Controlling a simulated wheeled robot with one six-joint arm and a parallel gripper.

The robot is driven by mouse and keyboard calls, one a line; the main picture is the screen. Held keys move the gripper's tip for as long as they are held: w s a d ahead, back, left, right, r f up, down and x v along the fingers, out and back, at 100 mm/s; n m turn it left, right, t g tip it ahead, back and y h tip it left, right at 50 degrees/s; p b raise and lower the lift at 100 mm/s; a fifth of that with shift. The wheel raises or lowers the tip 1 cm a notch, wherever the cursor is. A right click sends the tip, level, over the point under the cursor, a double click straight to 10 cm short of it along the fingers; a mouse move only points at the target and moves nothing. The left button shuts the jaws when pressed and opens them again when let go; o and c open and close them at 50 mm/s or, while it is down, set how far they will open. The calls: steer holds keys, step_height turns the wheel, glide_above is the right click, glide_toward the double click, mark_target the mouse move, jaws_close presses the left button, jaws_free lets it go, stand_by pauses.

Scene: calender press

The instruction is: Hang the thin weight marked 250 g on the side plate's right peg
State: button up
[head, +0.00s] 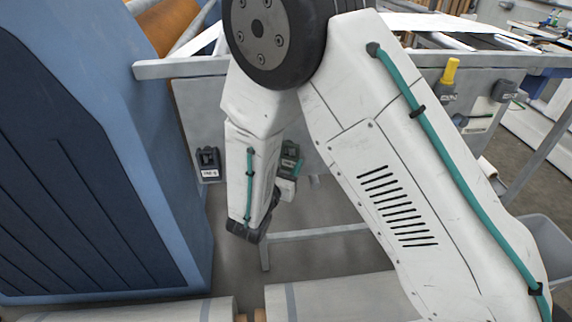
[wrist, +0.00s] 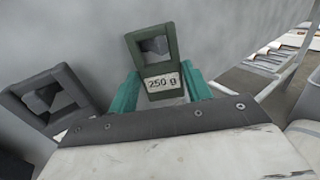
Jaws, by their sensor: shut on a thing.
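The dark green weight marked 250 g (wrist: 161,82) is upright between the teal fingers of my gripper (wrist: 161,92), which is shut on it. It has a square window at the top, in front of the grey side plate (wrist: 225,25). In the head view my arm partly hides the held weight (head: 289,158).
A blue cabinet (head: 90,150) stands left.

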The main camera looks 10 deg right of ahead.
steer(key=o, duration=1.3)
steer(key=shift+s+a, duration=0.1)
steer(key=v, duration=0.8)
steer(key=s+d+r+m+g+h, duration=0.1)
steer(key=s+d+r+m+g, duration=0.2)
steer(key=s+d+m+g, duration=0.4)
steer(key=s+d+r+m+g+h, duration=0.2)
steer(key=s+d+r+m+g, duration=0.3)
steer(key=d+m+g, duration=0.4)
steer(key=s+d+r+m+t+y, duration=0.1)
steer(key=s+d+r+m+y, duration=0.6)
steer(key=s+r+m+y, duration=0.5)
steer(key=shift+s+r+m+t, duration=0.15)
steer(key=shift+s+m+t, duration=0.25)
steer(key=shift+s+m, duration=0.5)
